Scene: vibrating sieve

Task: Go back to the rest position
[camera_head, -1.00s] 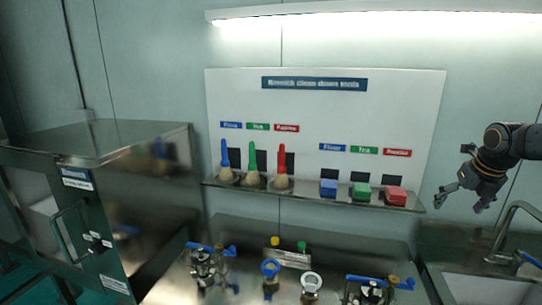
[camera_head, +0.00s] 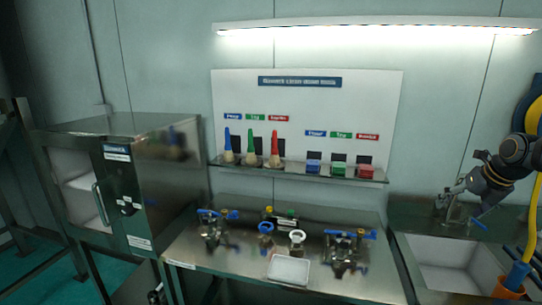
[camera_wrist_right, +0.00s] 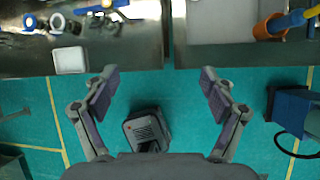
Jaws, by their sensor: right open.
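My right gripper (camera_head: 462,192) is raised at the right side of the head view, in front of the wall and above the sink edge. In the right wrist view its two fingers (camera_wrist_right: 158,85) are spread wide with nothing between them. Below them that view shows the green floor and the front edges of the table and sink. My left gripper is not in the head view.
A steel table (camera_head: 215,265) holds valve parts and a white tray (camera_head: 288,270). A sink (camera_head: 440,262) stands at the right, with an orange item (camera_head: 512,285) by it. A steel cabinet (camera_head: 165,190) is at the left. Brushes (camera_head: 251,145) stand on a wall shelf.

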